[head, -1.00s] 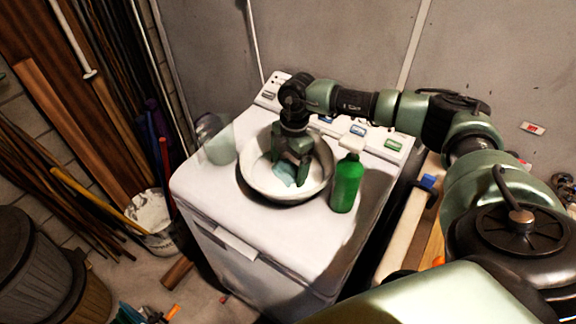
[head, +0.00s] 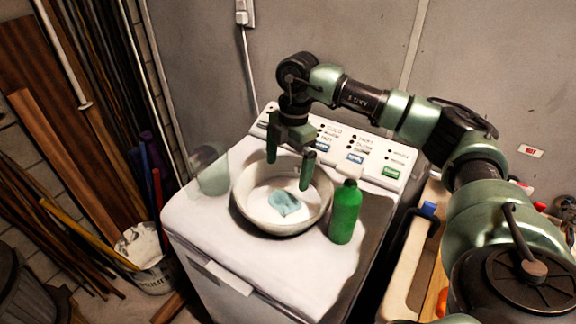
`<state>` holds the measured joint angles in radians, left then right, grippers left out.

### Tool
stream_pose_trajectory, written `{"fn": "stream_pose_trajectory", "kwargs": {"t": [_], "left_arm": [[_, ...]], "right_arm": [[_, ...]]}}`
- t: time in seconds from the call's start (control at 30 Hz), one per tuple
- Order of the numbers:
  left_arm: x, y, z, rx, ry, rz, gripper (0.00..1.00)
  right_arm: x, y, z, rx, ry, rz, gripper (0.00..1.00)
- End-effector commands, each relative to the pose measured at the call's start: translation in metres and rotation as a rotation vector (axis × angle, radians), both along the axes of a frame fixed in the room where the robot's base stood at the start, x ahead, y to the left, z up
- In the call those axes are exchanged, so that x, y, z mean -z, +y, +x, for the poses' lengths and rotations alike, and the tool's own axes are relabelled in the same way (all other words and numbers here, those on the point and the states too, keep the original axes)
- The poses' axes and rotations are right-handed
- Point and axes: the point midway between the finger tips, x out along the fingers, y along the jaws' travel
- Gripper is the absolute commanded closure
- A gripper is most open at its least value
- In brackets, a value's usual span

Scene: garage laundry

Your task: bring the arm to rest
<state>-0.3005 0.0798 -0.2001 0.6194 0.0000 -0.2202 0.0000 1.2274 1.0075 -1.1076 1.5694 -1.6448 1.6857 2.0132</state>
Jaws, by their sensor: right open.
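My right arm reaches in from the right, and its gripper (head: 288,172) hangs pointing down above a pale round basin (head: 250,215). The two fingers are spread apart, with nothing between them. A light teal cloth or sponge-like piece (head: 284,203) lies inside the basin, below and apart from the fingertips. The basin sits on top of the white washing machine (head: 245,257). My left gripper does not show.
A green bottle (head: 344,212) stands just right of the basin. A clear container (head: 211,169) stands to its left. The control panel (head: 350,149) runs along the machine's back edge. A white bucket (head: 143,246) and leaning planks (head: 60,150) are at left.

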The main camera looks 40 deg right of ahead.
Motion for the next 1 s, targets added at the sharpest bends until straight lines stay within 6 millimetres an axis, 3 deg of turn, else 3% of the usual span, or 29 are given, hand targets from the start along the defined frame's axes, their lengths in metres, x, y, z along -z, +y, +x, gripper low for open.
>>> {"fn": "stream_pose_trajectory", "kwargs": {"t": [0.23,0.77,1.0], "left_arm": [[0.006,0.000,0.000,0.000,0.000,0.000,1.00],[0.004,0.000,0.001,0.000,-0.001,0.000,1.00],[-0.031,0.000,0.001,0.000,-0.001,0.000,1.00]], "right_arm": [[-0.019,-0.002,0.000,0.000,0.000,0.000,0.00],[-0.020,-0.002,0.000,0.000,0.000,0.000,0.00],[-0.056,-0.002,0.001,0.000,-0.001,0.000,0.00]]}}
